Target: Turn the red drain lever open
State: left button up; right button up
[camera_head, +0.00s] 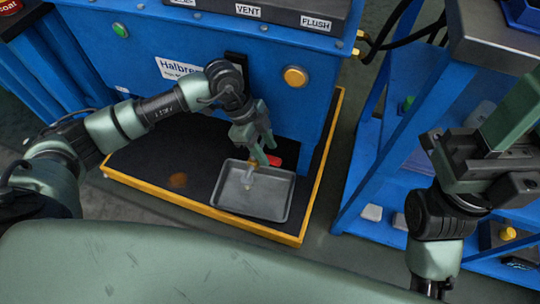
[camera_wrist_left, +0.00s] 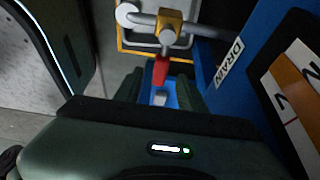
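The red drain lever (camera_head: 274,160) sits low on the front of the blue machine, partly hidden by my left gripper in the head view. In the left wrist view the red lever (camera_wrist_left: 160,70) hangs from a brass valve (camera_wrist_left: 172,24) on a grey pipe, beside a DRAIN label (camera_wrist_left: 229,62). My left gripper (camera_head: 264,152) points down at the lever. Its two fingers are apart (camera_wrist_left: 160,98), with the lever's end in line with the gap between them; I cannot tell whether they touch it. My right gripper (camera_head: 508,118) is raised at the right, away from the lever; its finger gap is unclear.
A grey tray (camera_head: 228,200) lies under the drain spout on a black floor panel with a yellow edge (camera_head: 200,212). An orange button (camera_head: 295,76) and a green button (camera_head: 120,30) are on the machine front. A blue shelf rack (camera_head: 370,170) stands at the right.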

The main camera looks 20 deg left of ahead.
pick_arm(q)
jog(key=shift+b+x, duration=0.4)
jog(key=shift+x, duration=0.85)
grip_shut()
dwell(0.5)
